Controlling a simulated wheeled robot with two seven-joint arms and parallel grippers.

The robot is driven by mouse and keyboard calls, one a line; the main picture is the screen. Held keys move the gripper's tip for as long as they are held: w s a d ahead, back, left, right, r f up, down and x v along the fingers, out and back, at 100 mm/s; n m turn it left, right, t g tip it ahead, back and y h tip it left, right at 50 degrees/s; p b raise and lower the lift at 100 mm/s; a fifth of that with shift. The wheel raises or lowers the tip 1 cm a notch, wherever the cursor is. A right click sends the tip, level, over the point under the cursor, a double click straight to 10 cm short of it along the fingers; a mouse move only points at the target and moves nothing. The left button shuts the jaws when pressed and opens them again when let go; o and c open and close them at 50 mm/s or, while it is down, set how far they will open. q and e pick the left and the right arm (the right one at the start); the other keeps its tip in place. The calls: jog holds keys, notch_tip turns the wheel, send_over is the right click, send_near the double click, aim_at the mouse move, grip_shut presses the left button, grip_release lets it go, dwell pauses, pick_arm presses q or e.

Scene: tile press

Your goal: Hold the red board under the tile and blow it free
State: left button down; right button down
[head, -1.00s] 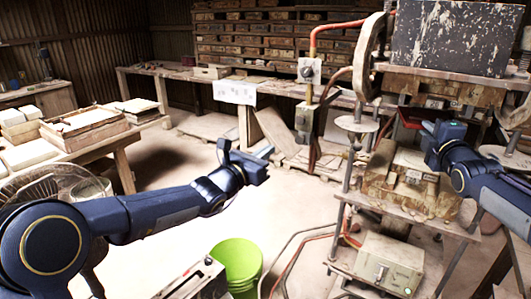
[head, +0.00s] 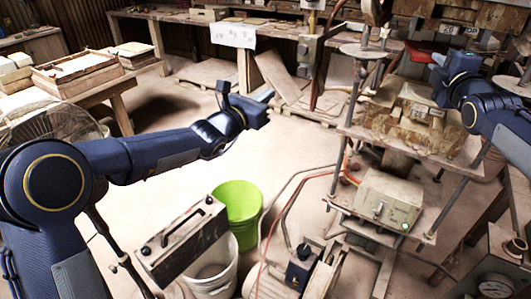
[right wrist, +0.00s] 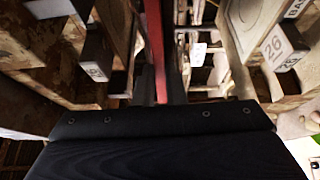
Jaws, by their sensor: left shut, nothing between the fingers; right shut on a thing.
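My right gripper (head: 434,62) is shut on the red board (head: 418,50), between the upper and lower parts of the press. The board shows edge-on as a thin red strip in the right wrist view (right wrist: 156,50). The upper mould (head: 448,32) hangs above the board, and the lower mould (head: 405,112) sits below it on the press bed. I cannot make out the tile in either view. My left gripper (head: 262,98) is shut and empty, over the open floor left of the press.
A control box (head: 388,203) with a green light stands on the press's lower shelf. A switch box (head: 307,50) is on the post to its left. A green bucket (head: 238,205) and pump (head: 300,265) stand on the floor. A wooden tray (head: 75,70) lies on the left table.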

jog(key=shift+s+a+b, duration=0.35)
jog(key=shift+s+b, duration=0.3)
jog(key=shift+b, duration=0.35)
jog(key=shift+s+a+b, duration=0.35)
jog(key=shift+s+b, duration=0.25)
jog(key=shift+b, duration=0.4)
jog(key=s+a+b, duration=0.6)
jog(key=s, duration=0.4)
jog(key=s+a+b, duration=0.6)
jog(key=s, duration=0.4)
jog(key=shift+s+a+b, duration=0.15)
jog(key=shift+a+b, duration=0.1)
jog(key=shift+b, duration=0.05)
dwell(0.4)
